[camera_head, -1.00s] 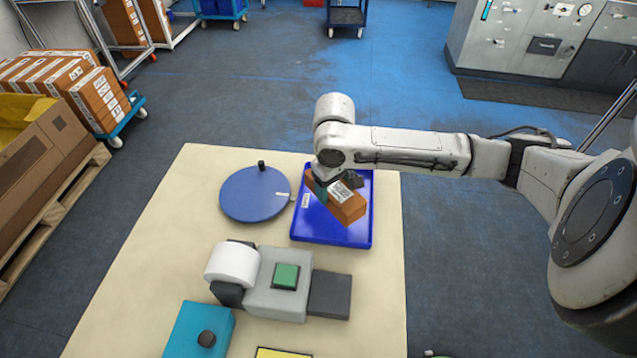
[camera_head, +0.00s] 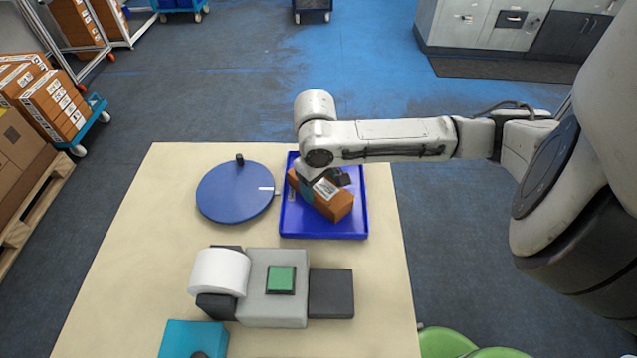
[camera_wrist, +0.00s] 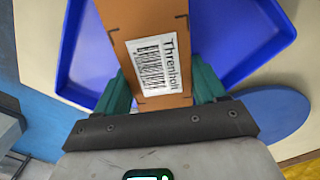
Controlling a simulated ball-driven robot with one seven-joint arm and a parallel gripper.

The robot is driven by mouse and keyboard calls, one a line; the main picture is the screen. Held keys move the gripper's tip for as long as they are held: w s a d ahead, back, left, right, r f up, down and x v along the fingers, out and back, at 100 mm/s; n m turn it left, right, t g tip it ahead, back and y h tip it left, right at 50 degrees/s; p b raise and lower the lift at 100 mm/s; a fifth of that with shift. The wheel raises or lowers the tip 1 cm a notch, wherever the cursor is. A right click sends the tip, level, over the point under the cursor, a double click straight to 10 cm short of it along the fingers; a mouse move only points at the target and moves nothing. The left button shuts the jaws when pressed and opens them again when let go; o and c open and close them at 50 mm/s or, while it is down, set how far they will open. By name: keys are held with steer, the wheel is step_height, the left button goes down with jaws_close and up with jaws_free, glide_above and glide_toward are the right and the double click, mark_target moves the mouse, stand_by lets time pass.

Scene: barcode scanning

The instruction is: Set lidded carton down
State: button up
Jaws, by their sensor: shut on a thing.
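The lidded carton (camera_head: 327,199) is a brown box with a white barcode label on top. It is over the blue tray (camera_head: 352,228) on the table, set at an angle to the tray's sides. I cannot tell whether it touches the tray floor. My gripper (camera_head: 320,188) is shut on the carton from above, partly hidden by my arm in the head view. In the wrist view the carton (camera_wrist: 147,30) lies between the two green fingers of my gripper (camera_wrist: 160,92), its label reading "Threnholt" or similar, with the blue tray (camera_wrist: 262,55) behind it.
A blue round disc (camera_head: 234,192) lies left of the tray. A grey device (camera_head: 262,308) with a green button and a white roll (camera_head: 220,271) stands in front. A teal box (camera_head: 190,340) is at the near edge. Bare table (camera_head: 130,230) lies left.

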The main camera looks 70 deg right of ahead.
mark_target(317, 186)
steer(key=o, duration=1.2)
steer(key=shift+f, duration=0.1)
steer(key=r, duration=1.2)
steer(key=shift+w+a+r, duration=0.15)
steer(key=shift+w+a, duration=0.05)
steer(key=shift+a, duration=0.1)
